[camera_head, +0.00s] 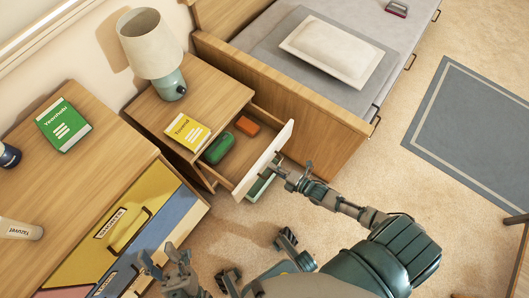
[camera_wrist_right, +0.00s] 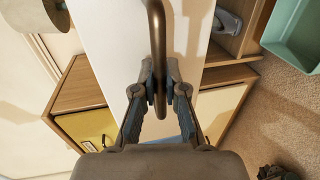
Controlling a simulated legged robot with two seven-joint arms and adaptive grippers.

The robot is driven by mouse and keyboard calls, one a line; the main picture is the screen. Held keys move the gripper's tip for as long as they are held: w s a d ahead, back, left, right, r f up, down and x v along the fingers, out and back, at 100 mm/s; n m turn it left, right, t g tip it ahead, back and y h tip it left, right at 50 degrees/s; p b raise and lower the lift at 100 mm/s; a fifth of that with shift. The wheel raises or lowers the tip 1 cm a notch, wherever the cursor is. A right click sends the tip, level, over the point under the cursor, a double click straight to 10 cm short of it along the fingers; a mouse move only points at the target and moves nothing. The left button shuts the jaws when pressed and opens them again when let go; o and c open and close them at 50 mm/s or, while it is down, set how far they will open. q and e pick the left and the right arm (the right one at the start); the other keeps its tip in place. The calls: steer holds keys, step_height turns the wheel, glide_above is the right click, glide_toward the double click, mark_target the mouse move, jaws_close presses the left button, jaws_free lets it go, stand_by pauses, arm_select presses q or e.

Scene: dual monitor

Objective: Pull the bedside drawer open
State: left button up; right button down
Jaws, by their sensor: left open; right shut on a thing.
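The bedside drawer (camera_head: 236,165) is pulled partway out of the wooden nightstand (camera_head: 205,85), with its white front toward me. Inside lie a green case (camera_head: 219,148) and an orange block (camera_head: 247,126). My right gripper (camera_head: 278,170) is at the drawer front. In the right wrist view my right gripper (camera_wrist_right: 160,88) is shut around the bronze bar handle (camera_wrist_right: 157,35) on the white drawer front (camera_wrist_right: 105,30). My left gripper (camera_head: 168,266) is open and empty at the lower left, in front of the dresser and apart from the drawer.
A lamp (camera_head: 150,45) and a yellow book (camera_head: 187,132) stand on the nightstand. A teal bin (camera_wrist_right: 300,38) is below the drawer. The bed (camera_head: 290,90) is close on the right. The dresser (camera_head: 110,145) stands at left.

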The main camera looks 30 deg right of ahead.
arm_select(q)
steer(key=shift+w+d+f+m+g+p, duration=0.2)
steer(key=shift+w+f+g, duration=0.2)
steer(key=shift+w+g, duration=0.2)
steer(key=shift+w+d+f+m+g+p, duration=0.1)
steer(key=shift+w+f+m+g+p, duration=0.1)
steer(key=shift+w+f+g, duration=0.3)
steer(key=shift+w+d+f+m+g+p, duration=0.15)
steer(key=shift+w+f+m+g, duration=0.1)
steer(key=shift+w+g, duration=0.45)
arm_select(e)
steer(key=shift+s+d+f, duration=0.1)
steer(key=shift+s+d, duration=0.25)
steer(key=shift+s, duration=0.3)
steer(key=shift+s+d+r, duration=0.1)
steer(key=shift+s+d, duration=0.3)
steer(key=shift+s, duration=0.25)
steer(key=shift+s+d+f, duration=0.1)
steer(key=shift+s+d, duration=0.25)
steer(key=shift+s, duration=0.3)
arm_select(q)
steer(key=shift+a, duration=0.1)
